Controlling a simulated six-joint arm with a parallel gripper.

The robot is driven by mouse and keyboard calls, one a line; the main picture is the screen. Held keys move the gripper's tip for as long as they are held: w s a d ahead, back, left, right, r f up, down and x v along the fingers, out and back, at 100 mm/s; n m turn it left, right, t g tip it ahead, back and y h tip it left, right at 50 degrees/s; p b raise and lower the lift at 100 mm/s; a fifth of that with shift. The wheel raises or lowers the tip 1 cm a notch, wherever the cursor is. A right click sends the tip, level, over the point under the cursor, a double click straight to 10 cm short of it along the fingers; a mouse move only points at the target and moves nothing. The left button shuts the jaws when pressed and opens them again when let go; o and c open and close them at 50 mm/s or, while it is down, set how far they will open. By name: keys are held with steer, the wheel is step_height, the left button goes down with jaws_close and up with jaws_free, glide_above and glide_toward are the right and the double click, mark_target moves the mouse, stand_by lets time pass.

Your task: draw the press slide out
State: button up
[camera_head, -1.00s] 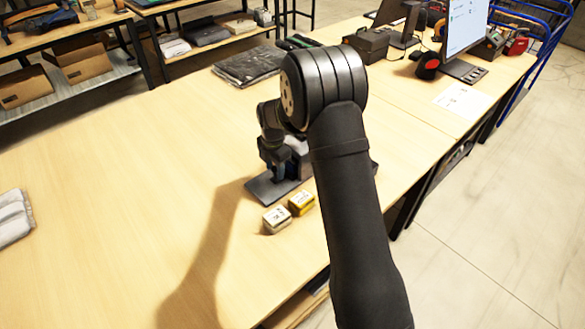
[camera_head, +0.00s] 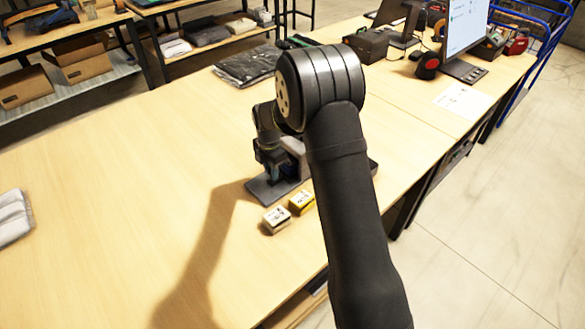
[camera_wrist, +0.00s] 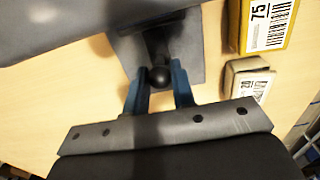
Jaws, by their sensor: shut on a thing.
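The press (camera_head: 273,190) stands on the bench, its grey base plate showing left of my arm; most of its body is hidden behind the arm. In the wrist view the grey press plate (camera_wrist: 190,30) shows with a dark slide ending in a round black knob (camera_wrist: 160,76). My gripper (camera_wrist: 160,84) has its blue fingers on either side of the knob, shut on it. In the head view my gripper (camera_head: 272,168) is small and partly shadowed at the press.
A yellow box (camera_head: 301,202) and a white box (camera_head: 276,219) stand on the bench close in front of the press. A dark folded garment (camera_head: 246,66) lies behind it. A monitor (camera_head: 464,25) is at the back right.

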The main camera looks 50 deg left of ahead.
steer(key=shift+s, duration=5.35)
steer(key=o, duration=0.8)
steer(key=shift+c, duration=0.2)
step_height(320, 180, up, 7)
